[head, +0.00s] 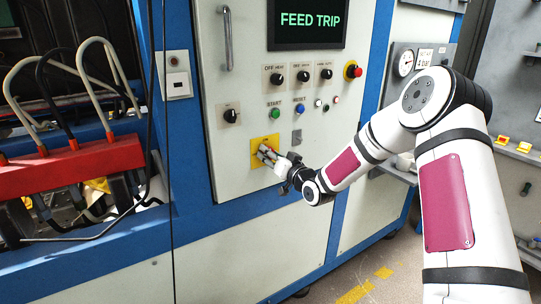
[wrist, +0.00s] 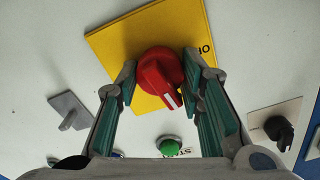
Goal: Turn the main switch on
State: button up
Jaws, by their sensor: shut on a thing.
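The main switch is a red rotary knob (wrist: 160,75) on a yellow plate (wrist: 120,40), which sits low on the pale cabinet door in the head view (head: 257,158). My gripper (wrist: 160,84) is at the plate, with its green-padded fingers on either side of the knob, shut on it. The knob's white mark points toward the bottom of the wrist view, a little right. Part of a dark label shows at the plate's right edge. In the head view the gripper (head: 267,155) hides most of the knob.
Above the plate are a green START button (head: 275,113), a blue RESET button (head: 300,109), black selectors and a red emergency stop (head: 353,71). A screen (head: 307,22) reads FEED TRIP. A grey latch (head: 297,137) is right of the plate. Another black knob (head: 231,115) is upper left.

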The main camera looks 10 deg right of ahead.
jog(key=shift+f+m, duration=0.1)
jog(key=shift+m, duration=1)
jog(key=o, duration=1.1)
jog(key=shift+o, duration=0.2)
jog(key=v, duration=1.2)
